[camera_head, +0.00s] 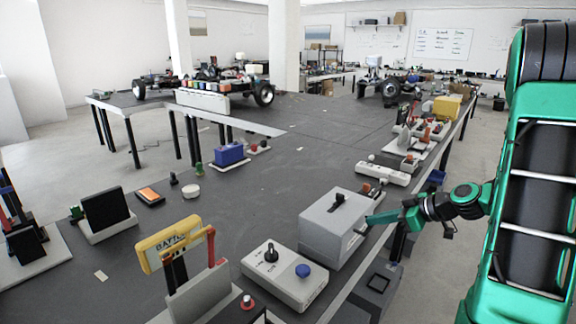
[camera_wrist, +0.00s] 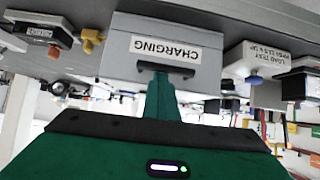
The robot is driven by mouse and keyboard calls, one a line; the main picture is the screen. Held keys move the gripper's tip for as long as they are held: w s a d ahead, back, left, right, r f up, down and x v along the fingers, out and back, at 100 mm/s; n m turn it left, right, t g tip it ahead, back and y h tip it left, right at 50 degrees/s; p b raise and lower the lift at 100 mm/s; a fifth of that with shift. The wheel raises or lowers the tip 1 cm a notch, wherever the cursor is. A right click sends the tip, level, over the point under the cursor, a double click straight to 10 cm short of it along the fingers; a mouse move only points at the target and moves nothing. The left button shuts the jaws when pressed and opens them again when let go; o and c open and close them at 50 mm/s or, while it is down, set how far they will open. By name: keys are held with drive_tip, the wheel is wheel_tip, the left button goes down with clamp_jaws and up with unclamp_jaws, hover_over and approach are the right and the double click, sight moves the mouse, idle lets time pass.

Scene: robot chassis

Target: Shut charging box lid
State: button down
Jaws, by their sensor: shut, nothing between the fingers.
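The charging box (camera_head: 325,237) is a grey box on the long dark table, right of centre in the head view. Its top looks flat and covered, with a black handle or lever on it; I cannot make out any lid gap. In the wrist view the box (camera_wrist: 120,66) appears upside down, with a "CHARGING" label and a dark handle (camera_wrist: 185,70) on its front. My gripper (camera_head: 372,219) is at the box's right side in the head view. Its shut, empty fingers (camera_wrist: 160,82) reach to the dark handle in the wrist view; I cannot tell whether they touch.
A white control box (camera_head: 285,277) with a black knob and blue button stands left of the charging box. A yellow battery tester (camera_head: 170,246) stands farther left. A white power strip (camera_head: 383,174) lies behind the box. The table's edge runs just beneath my gripper.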

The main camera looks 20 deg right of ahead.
drive_tip(key=shift+s+d+f+m+g, duration=0.15)
drive_tip(key=shift+s+d+f, duration=0.2)
drive_tip(key=shift+f, duration=0.3)
drive_tip(key=shift+s+d+f+m+g, duration=0.15)
drive_tip(key=shift+s+d+f, duration=0.1)
drive_tip(key=shift+s+f, duration=0.25)
drive_tip(key=shift+w, duration=0.1)
wheel_tip(320, 180, up, 6)
drive_tip(key=w+a, duration=0.1)
drive_tip(key=s+d+f, duration=0.1)
drive_tip(key=s+d, duration=0.4)
drive_tip(key=s, duration=0.2)
drive_tip(key=shift+f, duration=0.2)
drive_tip(key=s+a+m+g+h, duration=0.3)
drive_tip(key=s+a+m+g, duration=0.15)
drive_tip(key=s+a, duration=0.3)
drive_tip(key=s+r+m+g+h, duration=0.1)
drive_tip(key=s+m, duration=0.3)
drive_tip(key=s, duration=0.4)
drive_tip(key=s+r+m+g+h, duration=0.1)
drive_tip(key=s+m+g+h, duration=0.1)
drive_tip(key=s+m, duration=0.3)
drive_tip(key=s+g, duration=0.1)
drive_tip(key=s, duration=0.1)
drive_tip(key=shift+s+a+r, duration=0.25)
drive_tip(key=shift+s+r, duration=0.1)
drive_tip(key=shift+s, duration=0.05)
